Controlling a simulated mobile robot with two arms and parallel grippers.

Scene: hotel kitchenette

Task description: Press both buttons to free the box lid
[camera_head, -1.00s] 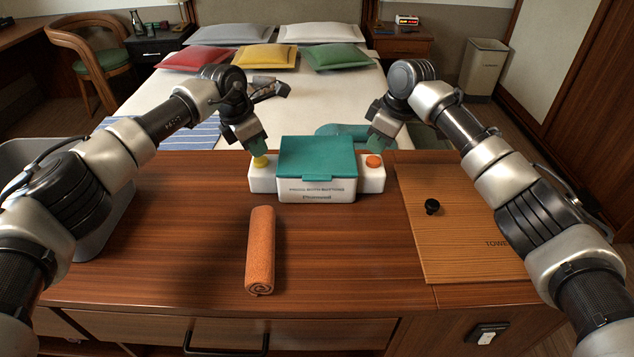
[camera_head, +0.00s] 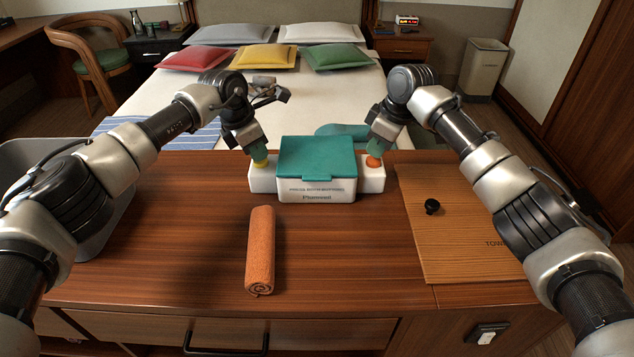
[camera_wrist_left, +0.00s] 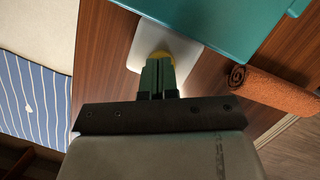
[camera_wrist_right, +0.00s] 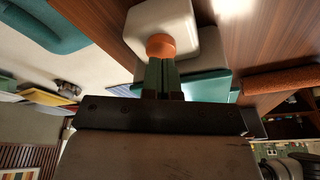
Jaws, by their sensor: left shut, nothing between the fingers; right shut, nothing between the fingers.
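The white box (camera_head: 330,197) with a teal lid (camera_head: 317,158) stands near the back edge of the wooden counter, and the lid is down. A yellow button (camera_head: 260,164) is on its left side block and an orange button (camera_head: 374,162) on its right side block. My left gripper (camera_head: 259,154) is shut and empty, with its tips at the yellow button; the left wrist view shows the tips over the button (camera_wrist_left: 162,56). My right gripper (camera_head: 376,150) is shut and empty, tips at the orange button, also in the right wrist view (camera_wrist_right: 160,46). Whether either button is pushed in I cannot tell.
A rolled orange towel (camera_head: 260,250) lies on the counter in front of the box. A wooden board (camera_head: 455,245) with a black knob (camera_head: 432,206) is at the right. A grey bin (camera_head: 100,225) is at the left. The bed lies behind.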

